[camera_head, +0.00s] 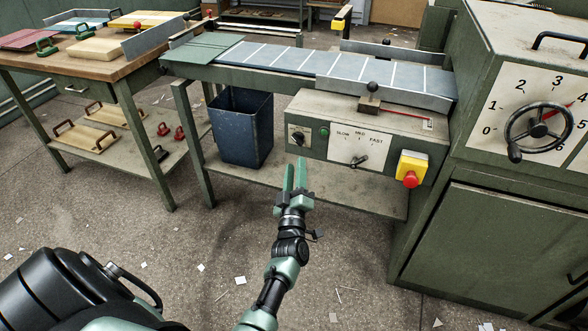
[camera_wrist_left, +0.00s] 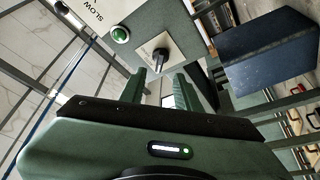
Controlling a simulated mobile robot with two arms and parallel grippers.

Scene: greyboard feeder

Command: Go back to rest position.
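My left gripper (camera_head: 295,168) is raised in front of the feeder's control panel (camera_head: 359,143), near the panel's lower left. Its two green fingers point up and forward, with a gap between them. The left wrist view also shows the fingers (camera_wrist_left: 161,82) apart and nothing between them. Beyond them are the small selector knob (camera_wrist_left: 161,56) and the green button (camera_wrist_left: 120,35). The gripper looks clear of the panel. My right gripper is not in view.
The feeder belt (camera_head: 280,58) runs behind the panel. A blue bin (camera_head: 242,128) stands under it. A wooden workbench (camera_head: 95,66) is at left, and a green cabinet with a dial and handwheel (camera_head: 538,130) at right. The foreground floor is open, with scattered paper scraps.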

